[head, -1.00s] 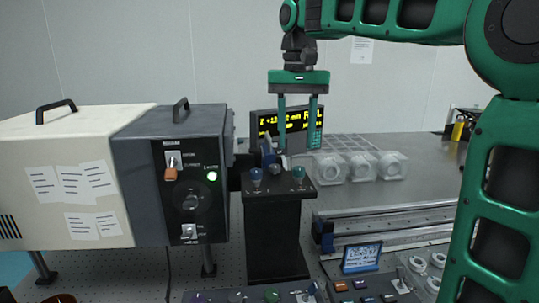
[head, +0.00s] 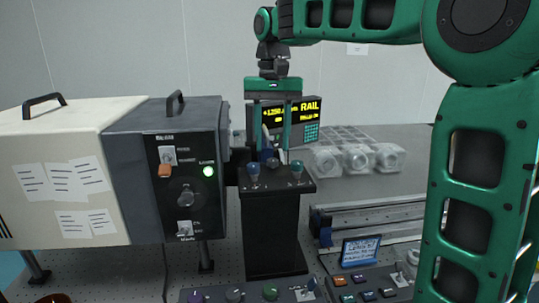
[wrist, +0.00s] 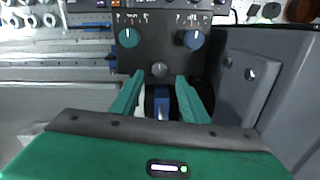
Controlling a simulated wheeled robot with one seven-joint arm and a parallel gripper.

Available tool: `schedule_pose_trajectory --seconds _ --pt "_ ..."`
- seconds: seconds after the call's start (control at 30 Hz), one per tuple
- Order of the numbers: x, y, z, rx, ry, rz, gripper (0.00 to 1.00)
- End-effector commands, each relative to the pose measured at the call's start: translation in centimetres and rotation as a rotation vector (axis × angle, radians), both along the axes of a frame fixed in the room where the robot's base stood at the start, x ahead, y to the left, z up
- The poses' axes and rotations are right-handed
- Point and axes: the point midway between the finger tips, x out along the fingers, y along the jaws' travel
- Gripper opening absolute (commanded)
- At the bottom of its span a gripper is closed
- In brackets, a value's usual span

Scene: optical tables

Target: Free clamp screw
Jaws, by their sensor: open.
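My gripper (head: 272,147) points down, open, above the back of a black post (head: 272,235). A blue upright part (wrist: 162,103) stands between its fingers in the wrist view, not visibly gripped; it also shows in the head view (head: 267,142). The post's top carries a blue knob (head: 254,174), a grey knob (head: 272,163) and a teal knob (head: 296,170). In the wrist view the grey knob (wrist: 159,69) lies just beyond the fingertips. No label marks a clamp screw, so I cannot tell which part it is.
A dark-fronted lamp housing (head: 185,130) stands close on the left. A lit display (head: 310,118) is behind the gripper. Clear round mounts (head: 357,159) and a metal rail (head: 370,218) lie to the right. A control panel (head: 250,292) is in front.

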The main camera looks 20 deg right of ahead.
Motion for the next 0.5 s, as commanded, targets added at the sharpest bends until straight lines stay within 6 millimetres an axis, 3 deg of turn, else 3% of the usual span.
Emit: schedule_pose_trajectory --seconds 0.23,0.5 --pt "-0.1 0.0 -2.9 -0.002 0.002 0.0 0.41" --pt "-0.1 0.0 -4.0 -0.002 0.0 0.0 0.41"
